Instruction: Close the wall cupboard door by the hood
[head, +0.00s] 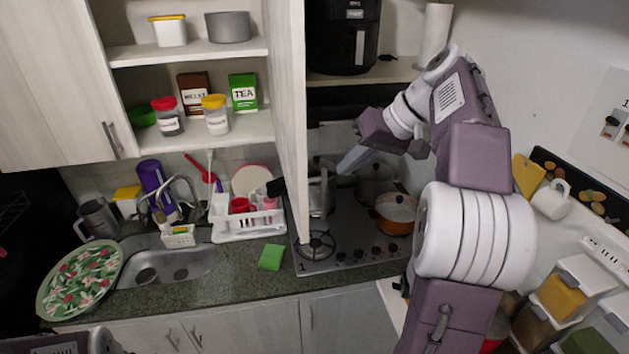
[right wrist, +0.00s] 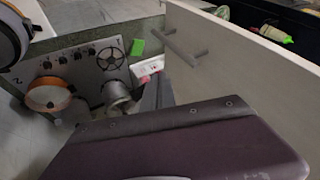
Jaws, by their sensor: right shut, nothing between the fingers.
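The wall cupboard door (head: 290,110) by the hood stands open, nearly edge-on in the head view, at the right of the open shelves. In the right wrist view the pale door panel (right wrist: 245,65) fills the upper right, with a bar handle (right wrist: 185,46) on the face towards the camera. My right gripper (head: 349,162) is shut and empty, to the right of the door and above the hob. Its fingers (right wrist: 157,92) show in front of the panel's lower left part in the wrist view. I cannot tell whether they touch it. My left gripper is not in view.
The cupboard's open shelves (head: 190,50) hold jars, boxes and a pot. A pan with an orange side (head: 393,222) and other pots stand on the hob (head: 350,250) below. A dish rack (head: 247,228), sink (head: 165,262) and green sponge (head: 271,257) lie at counter level.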

